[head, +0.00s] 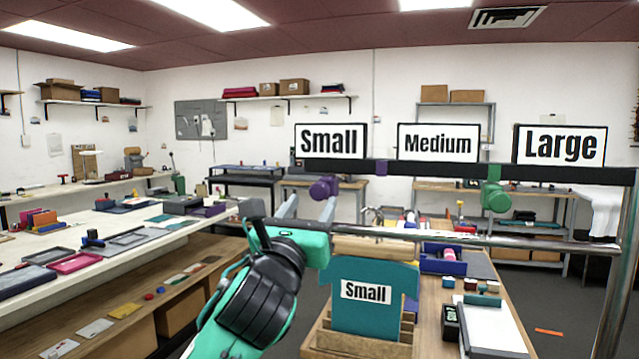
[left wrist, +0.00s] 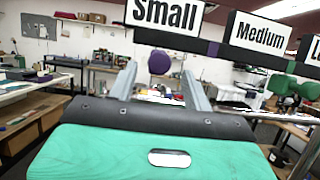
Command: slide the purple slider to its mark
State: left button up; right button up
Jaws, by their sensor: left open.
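The purple slider (head: 324,188) is a round knob hanging under the dark rail (head: 440,170), below the "Small" sign (head: 330,141). A short purple band (head: 381,168) on the rail, right of the slider, looks like its mark. My left gripper (head: 308,208) is open and empty, just below and in front of the slider. In the left wrist view the purple slider (left wrist: 159,62) appears between the spread fingers (left wrist: 160,88), near their tips; I see no contact. The purple band (left wrist: 213,48) shows there to its right. My right gripper is not in view.
A green slider (head: 495,196) hangs farther right, between the "Medium" sign (head: 437,143) and the "Large" sign (head: 559,145). A metal bar (head: 470,241) runs below the rail. A teal garment (head: 375,290) tagged "Small" stands in a wooden crate (head: 340,345) beneath.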

aim_at(318, 192)
pick_arm(q)
jog(key=p+x, duration=0.1)
jog(key=x, duration=0.5)
jog(key=shift+c, duration=0.2)
